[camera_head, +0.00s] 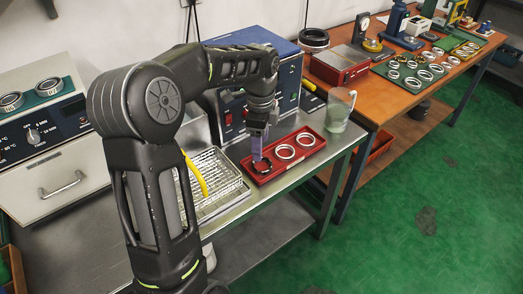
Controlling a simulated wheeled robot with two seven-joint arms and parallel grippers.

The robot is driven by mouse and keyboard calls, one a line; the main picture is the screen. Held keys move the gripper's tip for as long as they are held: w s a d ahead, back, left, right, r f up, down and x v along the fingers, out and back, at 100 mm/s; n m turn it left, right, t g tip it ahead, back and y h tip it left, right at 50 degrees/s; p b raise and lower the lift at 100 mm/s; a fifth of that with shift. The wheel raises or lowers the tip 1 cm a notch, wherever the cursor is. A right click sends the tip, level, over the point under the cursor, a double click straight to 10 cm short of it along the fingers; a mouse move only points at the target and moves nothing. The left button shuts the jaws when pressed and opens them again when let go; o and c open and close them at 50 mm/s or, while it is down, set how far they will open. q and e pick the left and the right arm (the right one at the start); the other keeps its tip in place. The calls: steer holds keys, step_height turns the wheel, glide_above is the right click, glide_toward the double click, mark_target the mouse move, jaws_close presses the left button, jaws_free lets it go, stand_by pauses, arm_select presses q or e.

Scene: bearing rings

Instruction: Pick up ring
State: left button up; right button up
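A small red tray (291,164) lies on the metal bench. Two bright silver rings, a middle one (285,152) and a right one (306,139), lie flat in it. A dark ring (262,166) lies at the tray's left end. My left arm reaches over the bench, and my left gripper (257,156) points down at the dark ring, its tips at or just above it. The fingers are too small to tell whether they are open, shut or touching the ring. My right gripper is out of view.
A wire basket (228,203) with a yellow-handled tool (196,176) stands left of the tray. A blue machine (284,52) stands behind it, and a glass jug (339,109) stands to the right. A wooden table beyond bears a green mat (382,69) with several rings.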

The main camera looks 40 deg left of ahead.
mark_target(262, 164)
arm_select(q)
steer(key=shift+w+a, duration=0.3)
steer(key=shift+w, duration=0.1)
steer(key=shift+s+d+r, duration=0.15)
steer(key=shift+s, duration=0.05)
steer(key=shift+w+f, duration=0.1)
steer(key=shift+f, duration=1.3)
step_height(262, 164, down, 5)
steer(key=shift+d+f+p, duration=0.1)
steer(key=shift+d+p, duration=0.05)
steer(key=shift+p, duration=0.2)
steer(key=shift+c, duration=0.3)
steer(key=c, duration=0.9)
